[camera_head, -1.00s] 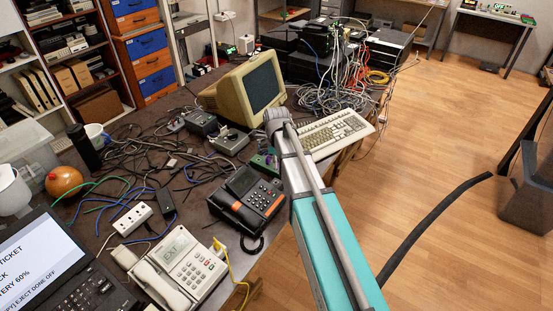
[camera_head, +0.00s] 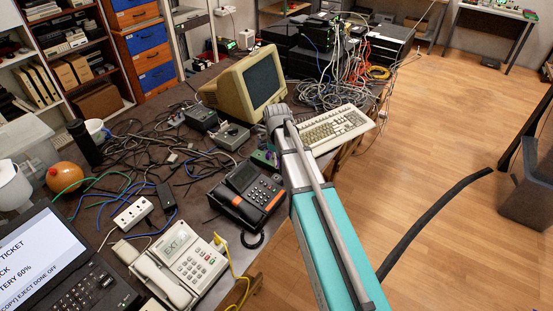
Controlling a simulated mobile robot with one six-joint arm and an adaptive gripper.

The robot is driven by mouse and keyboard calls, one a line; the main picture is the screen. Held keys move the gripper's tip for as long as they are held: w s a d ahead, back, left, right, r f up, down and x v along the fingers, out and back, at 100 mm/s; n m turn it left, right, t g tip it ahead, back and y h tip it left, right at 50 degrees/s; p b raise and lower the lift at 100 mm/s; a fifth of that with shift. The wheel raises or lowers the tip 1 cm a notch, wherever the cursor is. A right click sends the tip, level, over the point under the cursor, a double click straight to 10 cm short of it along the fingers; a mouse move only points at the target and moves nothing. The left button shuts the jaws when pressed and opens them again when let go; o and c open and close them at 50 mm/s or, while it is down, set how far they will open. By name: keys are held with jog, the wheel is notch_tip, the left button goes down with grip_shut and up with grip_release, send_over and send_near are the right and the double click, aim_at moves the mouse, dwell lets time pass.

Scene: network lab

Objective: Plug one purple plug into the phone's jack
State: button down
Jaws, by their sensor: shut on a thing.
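A cream desk phone (camera_head: 205,262) with its handset on the left stands at the front of the table. Its screen shows "EXT". A yellow cable (camera_head: 236,268) runs from a yellow plug at its upper right edge. A black phone (camera_head: 247,190) with an orange strip stands behind it. A small green object with a purple part (camera_head: 265,157) lies just left of my arm; I cannot tell whether the purple part is a plug. My arm reaches up from the bottom right to a grey joint near the keyboard. My gripper's fingers are hidden, as is anything they hold.
An old monitor (camera_head: 245,85), a keyboard (camera_head: 335,128) and grey boxes stand beyond the phones. Loose cables cover the table's left and far middle. A laptop (camera_head: 45,260), a power strip (camera_head: 132,213) and an orange ball (camera_head: 63,177) are at left. The floor at right is mostly clear.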

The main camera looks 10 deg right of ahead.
aim_at(277, 167)
jog(key=shift+f+b, duration=2.15)
jog(key=shift+f, duration=0.15)
jog(key=c, duration=1.2)
grip_release()
grip_shut()
jog(key=shift+f+b, duration=0.9)
jog(key=shift+b, duration=0.05)
jog(key=o, duration=0.7)
grip_release()
jog(key=shift+c, duration=0.2)
jog(key=shift+r, duration=0.2)
